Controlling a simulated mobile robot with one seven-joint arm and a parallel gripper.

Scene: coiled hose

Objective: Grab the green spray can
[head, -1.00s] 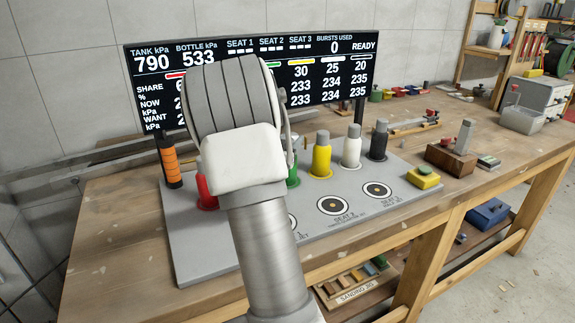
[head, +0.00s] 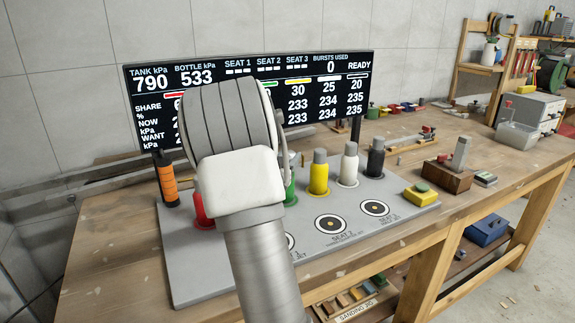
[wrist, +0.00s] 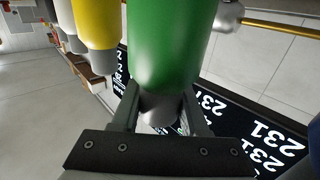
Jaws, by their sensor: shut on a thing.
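The green spray can (head: 290,192) stands in the row of cans on the grey board, mostly hidden behind my arm in the head view. In the wrist view the can (wrist: 172,45) is large and close, with its grey top between the two fingers. My gripper (wrist: 160,110) is shut on that grey top. The fingers are hidden behind my arm in the head view.
A red can (head: 202,211) is left of the green one; yellow (head: 318,178), white (head: 348,169) and black (head: 376,162) cans are right. A display panel (head: 310,88) stands behind. Round seats (head: 331,224) lie in front.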

